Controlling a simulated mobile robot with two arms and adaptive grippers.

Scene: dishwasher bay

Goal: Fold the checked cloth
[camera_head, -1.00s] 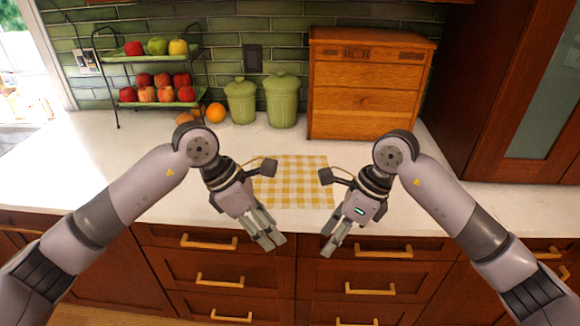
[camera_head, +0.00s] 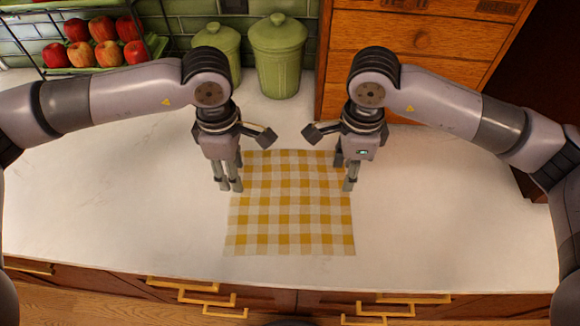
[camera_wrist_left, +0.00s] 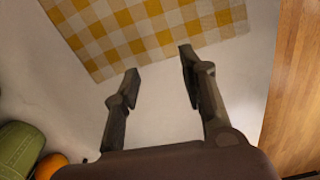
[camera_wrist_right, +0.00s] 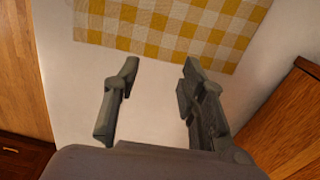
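The yellow-and-white checked cloth (camera_head: 292,215) lies flat and spread out on the white counter. It also shows in the left wrist view (camera_wrist_left: 140,30) and the right wrist view (camera_wrist_right: 175,25). My left gripper (camera_head: 230,187) points down by the cloth's left edge toward the back. Its fingers are apart and empty in the left wrist view (camera_wrist_left: 158,65). My right gripper (camera_head: 345,182) points down by the cloth's right edge toward the back. Its fingers are apart with nothing between them in the right wrist view (camera_wrist_right: 160,72). Neither gripper visibly holds the cloth.
Green lidded canisters (camera_head: 278,60) and a wooden drawer chest (camera_head: 425,45) stand behind the cloth. A rack with red apples (camera_head: 105,52) is at the back left. The counter (camera_head: 130,215) is clear on both sides of the cloth.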

